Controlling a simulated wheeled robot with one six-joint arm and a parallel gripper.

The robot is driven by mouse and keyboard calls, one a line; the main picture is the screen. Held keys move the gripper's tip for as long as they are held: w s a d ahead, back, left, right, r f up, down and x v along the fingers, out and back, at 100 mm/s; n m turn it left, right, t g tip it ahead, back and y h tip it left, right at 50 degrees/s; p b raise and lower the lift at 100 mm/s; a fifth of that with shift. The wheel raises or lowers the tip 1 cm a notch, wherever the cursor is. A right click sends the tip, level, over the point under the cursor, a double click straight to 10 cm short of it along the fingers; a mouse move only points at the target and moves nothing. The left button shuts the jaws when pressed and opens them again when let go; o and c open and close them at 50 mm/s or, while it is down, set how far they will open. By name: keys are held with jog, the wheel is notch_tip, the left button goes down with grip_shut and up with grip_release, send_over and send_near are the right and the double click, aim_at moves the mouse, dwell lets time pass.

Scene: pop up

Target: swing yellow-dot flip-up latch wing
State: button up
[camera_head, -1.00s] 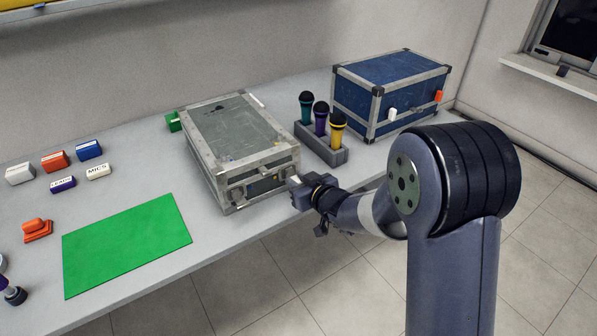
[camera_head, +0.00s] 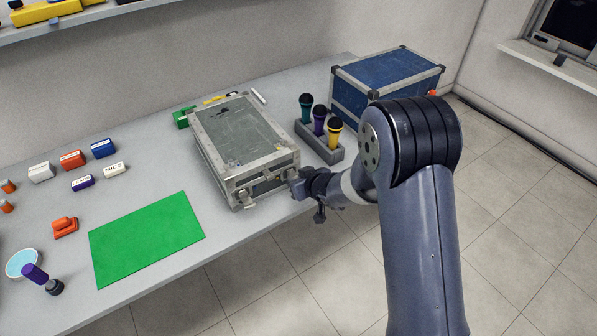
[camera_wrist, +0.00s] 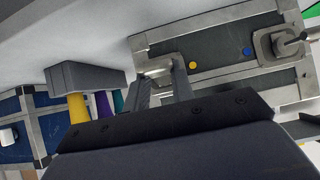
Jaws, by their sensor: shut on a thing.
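The grey flight case (camera_head: 240,135) lies on the table, its latch side facing the front edge. In the wrist view, that side carries a yellow dot (camera_wrist: 193,65) beside one metal latch (camera_wrist: 155,68). A blue dot (camera_wrist: 247,51) is beside the other latch (camera_wrist: 280,44), whose wing stands out from the plate. My gripper (camera_head: 292,178) is at the case's front right corner. In the wrist view, my gripper (camera_wrist: 162,82) is shut on the yellow-dot latch wing, which is mostly hidden between the fingers.
A grey holder (camera_head: 322,145) with three microphones stands right of the case, and a blue case (camera_head: 385,78) stands behind it. A green mat (camera_head: 145,240) lies at the left, with several small labelled blocks beyond it. The floor in front is clear.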

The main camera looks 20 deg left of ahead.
jog(key=shift+s+d+f+g+h+p, duration=0.15)
jog(key=shift+g+h+p, duration=0.4)
jog(key=shift+p, duration=1.9)
jog(key=o, duration=1)
jog(key=shift+r, duration=0.2)
jog(key=shift+o, duration=0.2)
jog(key=v, duration=1)
jog(key=shift+r, duration=0.2)
jog(key=shift+s+d, duration=0.1)
